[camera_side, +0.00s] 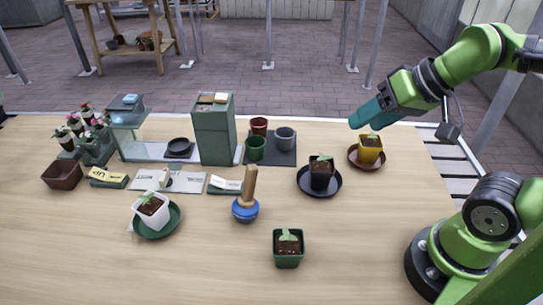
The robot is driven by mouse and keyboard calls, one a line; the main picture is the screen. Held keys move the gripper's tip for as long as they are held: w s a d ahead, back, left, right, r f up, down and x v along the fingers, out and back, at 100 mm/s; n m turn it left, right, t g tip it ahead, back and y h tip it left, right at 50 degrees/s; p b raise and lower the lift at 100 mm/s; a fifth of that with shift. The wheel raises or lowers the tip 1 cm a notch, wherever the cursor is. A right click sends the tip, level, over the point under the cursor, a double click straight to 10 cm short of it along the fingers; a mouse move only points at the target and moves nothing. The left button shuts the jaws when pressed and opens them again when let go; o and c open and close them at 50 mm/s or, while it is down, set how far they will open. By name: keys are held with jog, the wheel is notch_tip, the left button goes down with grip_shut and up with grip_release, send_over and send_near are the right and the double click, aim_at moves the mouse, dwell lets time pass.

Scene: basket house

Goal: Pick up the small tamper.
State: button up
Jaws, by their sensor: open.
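The small tamper (248,196) stands on the table near the middle, with a light wooden handle pointing up and a blue round base. It leans very slightly and nothing touches it. My gripper (356,122) is at the upper right, above the table, with teal fingers pointing left and down. It is well to the right of and behind the tamper, close to the yellow pot (370,149). The gripper is open, and I see nothing between the fingers.
A black pot (320,172) on a dark saucer stands between tamper and gripper. A green pot (288,248) is in front, a white pot (152,210) on a green saucer at left. A tall green box (213,135) stands behind the tamper. The front left table is clear.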

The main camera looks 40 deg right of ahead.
dwell(0.3)
jog(key=g, duration=0.6)
send_near(247, 200)
jog(key=shift+m, duration=0.3)
jog(key=x, duration=0.7)
jog(key=shift+w+d+f, duration=0.25)
jog(key=shift+w+d, duration=0.05)
jog(key=shift+d, duration=0.05)
grip_shut()
